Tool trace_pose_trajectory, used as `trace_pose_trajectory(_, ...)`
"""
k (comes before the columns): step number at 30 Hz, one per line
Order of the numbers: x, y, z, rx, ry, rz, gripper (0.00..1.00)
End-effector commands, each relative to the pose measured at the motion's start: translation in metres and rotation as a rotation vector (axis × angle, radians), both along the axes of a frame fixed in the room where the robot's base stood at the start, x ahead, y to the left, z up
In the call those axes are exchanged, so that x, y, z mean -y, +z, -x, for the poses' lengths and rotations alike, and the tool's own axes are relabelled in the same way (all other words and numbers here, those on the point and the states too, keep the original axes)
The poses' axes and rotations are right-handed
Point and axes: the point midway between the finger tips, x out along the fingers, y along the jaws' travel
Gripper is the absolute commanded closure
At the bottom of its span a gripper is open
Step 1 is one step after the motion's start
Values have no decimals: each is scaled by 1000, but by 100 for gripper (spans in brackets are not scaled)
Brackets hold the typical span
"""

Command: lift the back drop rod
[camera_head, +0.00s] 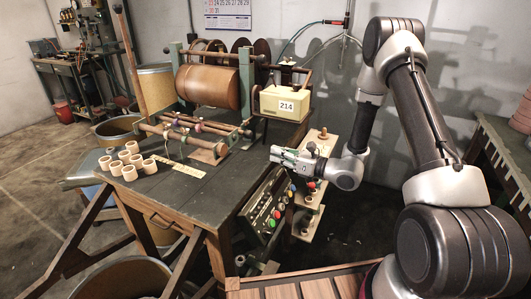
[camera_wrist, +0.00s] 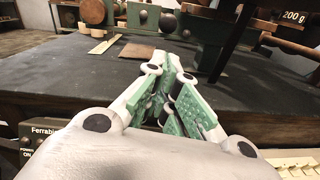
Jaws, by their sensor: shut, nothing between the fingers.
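The winding machine stands on the dark table, with a brown drum (camera_head: 209,86) between green posts. In front of the drum, thin rods (camera_head: 199,124) run across the machine; I cannot tell which one is the back drop rod. My gripper (camera_head: 277,155) is at the right edge of the table, apart from the rods and to their right. In the wrist view my gripper (camera_wrist: 170,68) has its green-padded fingers closed together, with nothing held. The dark tabletop (camera_wrist: 60,78) lies beyond the fingers.
A cream box marked 214 (camera_head: 286,102) stands behind my gripper. A control panel with coloured buttons (camera_head: 267,213) hangs on the table's right side. Several pale rings (camera_head: 129,172) stand at the left. A dark post (camera_wrist: 229,45) rises just right of my fingers in the wrist view.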

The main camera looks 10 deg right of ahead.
Motion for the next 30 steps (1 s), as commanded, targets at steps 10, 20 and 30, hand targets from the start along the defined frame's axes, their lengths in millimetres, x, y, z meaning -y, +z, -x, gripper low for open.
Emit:
trace_pose_trajectory(10,-51,-1,-34,0,5,4,100)
trace_pose_trajectory(20,-74,-1,-52,-1,4,6,100)
trace_pose_trajectory(30,-75,-1,-52,-1,3,6,100)
